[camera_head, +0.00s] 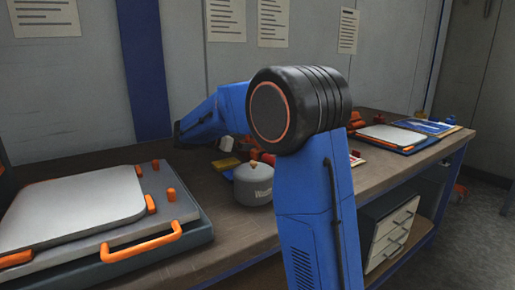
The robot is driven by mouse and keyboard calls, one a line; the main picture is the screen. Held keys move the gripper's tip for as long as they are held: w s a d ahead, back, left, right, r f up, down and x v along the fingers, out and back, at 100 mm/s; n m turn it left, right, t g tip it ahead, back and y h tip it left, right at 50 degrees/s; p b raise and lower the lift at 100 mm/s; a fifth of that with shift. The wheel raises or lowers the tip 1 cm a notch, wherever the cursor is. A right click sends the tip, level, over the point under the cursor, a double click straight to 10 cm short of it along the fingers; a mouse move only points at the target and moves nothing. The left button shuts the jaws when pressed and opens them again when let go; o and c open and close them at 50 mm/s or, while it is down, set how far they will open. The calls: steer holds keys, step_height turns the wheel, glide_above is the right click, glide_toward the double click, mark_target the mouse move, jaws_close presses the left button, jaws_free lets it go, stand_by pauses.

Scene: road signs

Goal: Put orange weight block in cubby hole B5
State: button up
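My blue arm rises from the bottom centre to a large black joint, and its forearm runs back and left over the workbench (215,220). I cannot make out my gripper's fingers, and nothing held is visible. Small orange pieces (355,120) lie on the bench just right of the black joint, partly hidden by it. I cannot tell whether one of them is the orange weight block. No cubby hole marked B5 is visible.
A grey case (80,215) with orange handles lies at the left front. A grey pot (253,184) and a yellow block (230,163) stand mid-bench. A flat blue tray (405,148) lies at the right. A drawer unit (392,232) stands below the bench.

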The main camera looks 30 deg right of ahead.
steer(key=c, duration=1.8)
steer(key=shift+r, duration=5.05)
